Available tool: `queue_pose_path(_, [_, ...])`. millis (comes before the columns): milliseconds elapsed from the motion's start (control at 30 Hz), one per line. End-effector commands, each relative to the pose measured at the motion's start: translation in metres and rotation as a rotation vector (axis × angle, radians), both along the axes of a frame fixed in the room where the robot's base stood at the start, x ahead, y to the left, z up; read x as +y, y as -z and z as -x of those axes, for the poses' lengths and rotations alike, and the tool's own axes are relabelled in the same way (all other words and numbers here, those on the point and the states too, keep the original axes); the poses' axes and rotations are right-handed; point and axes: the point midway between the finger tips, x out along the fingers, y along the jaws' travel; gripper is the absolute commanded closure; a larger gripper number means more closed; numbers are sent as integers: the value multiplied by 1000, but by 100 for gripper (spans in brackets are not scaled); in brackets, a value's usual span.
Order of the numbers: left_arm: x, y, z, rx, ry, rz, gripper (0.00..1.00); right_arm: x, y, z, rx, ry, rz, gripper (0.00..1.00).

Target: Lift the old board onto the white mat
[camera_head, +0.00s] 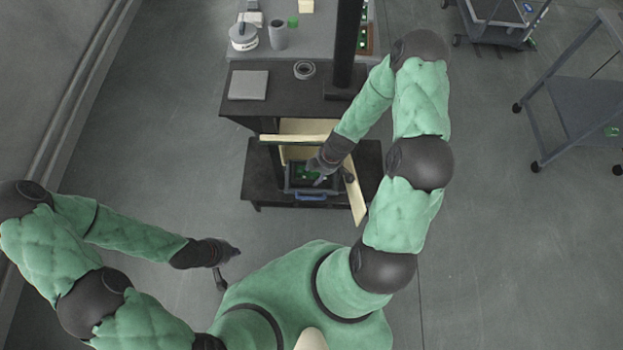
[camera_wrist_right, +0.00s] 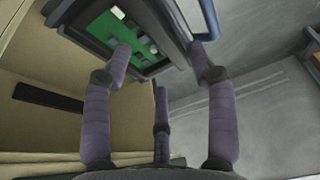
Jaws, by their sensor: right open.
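The board (camera_head: 304,174) is green and lies in a dark frame with a blue handle (camera_head: 311,197), low in an open cabinet. In the right wrist view the green board (camera_wrist_right: 112,35) shows at the top, partly hidden by a finger. My right gripper (camera_head: 318,172) is over the frame; its fingers (camera_wrist_right: 160,62) are spread with nothing between them. Contact with the frame cannot be told. A light grey-white square mat (camera_head: 248,85) lies bare on the dark upper tabletop. My left gripper (camera_head: 231,265) is open and empty, away from the cabinet.
Pale cabinet panels (camera_head: 356,190) stand beside my right gripper. A tape roll (camera_head: 304,69) and a dark post (camera_head: 347,45) are on the upper table. A cup (camera_head: 278,36) stands behind. A cart (camera_head: 580,110) is at the right. The floor between is clear.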

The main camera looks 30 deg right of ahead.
Motion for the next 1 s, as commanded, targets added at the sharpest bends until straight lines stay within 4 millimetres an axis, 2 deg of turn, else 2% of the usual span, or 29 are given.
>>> queue_pose_path(233, [0,13,0,0,0,0,100,4,16,-2,0,0,0,42])
queue_pose_path(600, [0,44,0,0,0,0,100,13,54,-9,-1,0,0,42])
queue_pose_path(967, [0,45,0,0,0,0,100,14,55,-9,-1,0,0,42])
queue_pose_path(1000, [0,45,0,0,0,0,100,14,55,-9,-1,0,0,53])
